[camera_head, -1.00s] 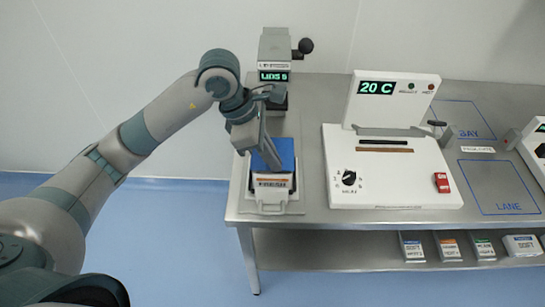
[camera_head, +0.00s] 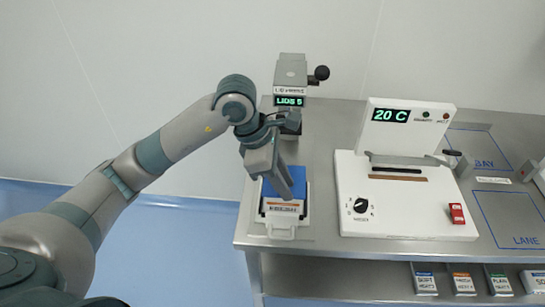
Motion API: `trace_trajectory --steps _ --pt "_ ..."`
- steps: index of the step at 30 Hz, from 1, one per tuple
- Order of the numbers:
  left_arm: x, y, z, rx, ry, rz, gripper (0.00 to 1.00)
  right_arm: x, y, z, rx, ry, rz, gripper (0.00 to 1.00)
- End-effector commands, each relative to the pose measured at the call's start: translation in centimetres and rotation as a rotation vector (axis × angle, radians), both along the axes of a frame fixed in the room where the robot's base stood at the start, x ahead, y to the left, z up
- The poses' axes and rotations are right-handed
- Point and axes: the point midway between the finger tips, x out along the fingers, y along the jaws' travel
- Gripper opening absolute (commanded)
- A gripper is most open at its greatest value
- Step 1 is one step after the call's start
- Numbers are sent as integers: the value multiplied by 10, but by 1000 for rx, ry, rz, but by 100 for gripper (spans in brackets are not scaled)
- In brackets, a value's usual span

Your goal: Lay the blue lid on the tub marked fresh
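A blue lid (camera_head: 298,178) lies flat on or over a box-like tub with a white and orange-brown label (camera_head: 284,207), at the left end of the bench. The label text is too small to read surely. My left gripper (camera_head: 286,193) points down over the lid, its fingertips at or just above the blue surface. The gap between its fingers does not show, so I cannot tell whether it grips the lid. My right gripper is not in view.
A lid dispenser reading "LIDS 5" (camera_head: 290,75) stands behind the tub. A white machine reading "20 C" (camera_head: 405,215) stands to the right. Outlined BAY (camera_head: 484,148) and LANE (camera_head: 506,212) areas look bare. Several labelled packs (camera_head: 463,281) sit on the lower shelf.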

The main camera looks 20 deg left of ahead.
Motion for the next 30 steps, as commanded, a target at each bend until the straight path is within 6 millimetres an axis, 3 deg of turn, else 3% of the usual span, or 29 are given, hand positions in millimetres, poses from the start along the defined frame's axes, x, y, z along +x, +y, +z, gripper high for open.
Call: trace_trajectory --steps 6,8,15,24,30 --pt "0 0 14 0 1 0 23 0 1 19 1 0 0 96" --pt "0 3 16 0 -4 1 23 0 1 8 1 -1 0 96" --pt "-4 19 54 1 -6 0 23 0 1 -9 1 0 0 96" --pt "-9 36 98 0 -5 2 23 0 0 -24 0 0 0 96" --pt "-12 42 115 0 -2 0 23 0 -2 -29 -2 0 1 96"
